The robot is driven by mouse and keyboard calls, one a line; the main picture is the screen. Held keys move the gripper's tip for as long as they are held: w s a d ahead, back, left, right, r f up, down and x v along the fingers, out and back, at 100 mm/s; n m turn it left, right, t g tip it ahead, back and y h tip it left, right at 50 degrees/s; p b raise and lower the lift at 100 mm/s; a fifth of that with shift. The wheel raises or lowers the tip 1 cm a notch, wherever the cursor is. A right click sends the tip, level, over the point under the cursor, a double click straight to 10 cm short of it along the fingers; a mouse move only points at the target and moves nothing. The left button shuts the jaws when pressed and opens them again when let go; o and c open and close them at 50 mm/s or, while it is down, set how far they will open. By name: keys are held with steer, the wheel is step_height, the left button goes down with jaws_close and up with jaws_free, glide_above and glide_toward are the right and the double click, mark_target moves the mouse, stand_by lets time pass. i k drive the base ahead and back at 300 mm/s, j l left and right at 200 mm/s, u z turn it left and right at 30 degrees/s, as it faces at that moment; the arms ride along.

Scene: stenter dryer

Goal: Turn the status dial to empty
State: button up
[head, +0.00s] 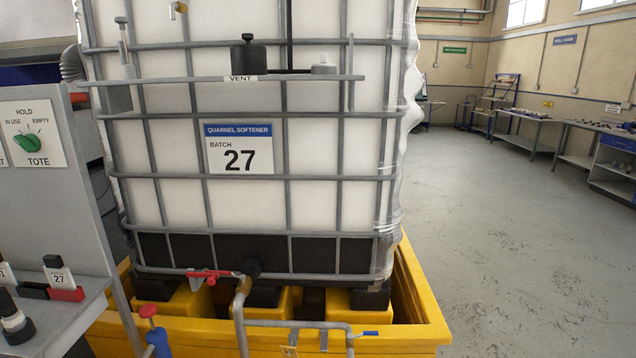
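The status dial (28,142) is a green knob on a white plate marked TOTE (50,152), fixed to a grey panel at the left. HOLD is printed above the knob, IN USE at its upper left and EMPTY at its upper right. The knob is small here, and I cannot tell for sure which label it points to. My gripper is not in view.
A caged white tote (240,110) labelled batch 27 stands in a yellow bund (420,310). A grey shelf (60,310) below the dial panel holds batch tags (60,278). Pipework (290,323) and a red valve handle (212,275) project in front. Open floor (530,240) lies right.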

mark_target(30, 142)
steer(key=u, duration=1.3)
steer(key=i+j, duration=0.1)
steer(key=j, duration=0.15)
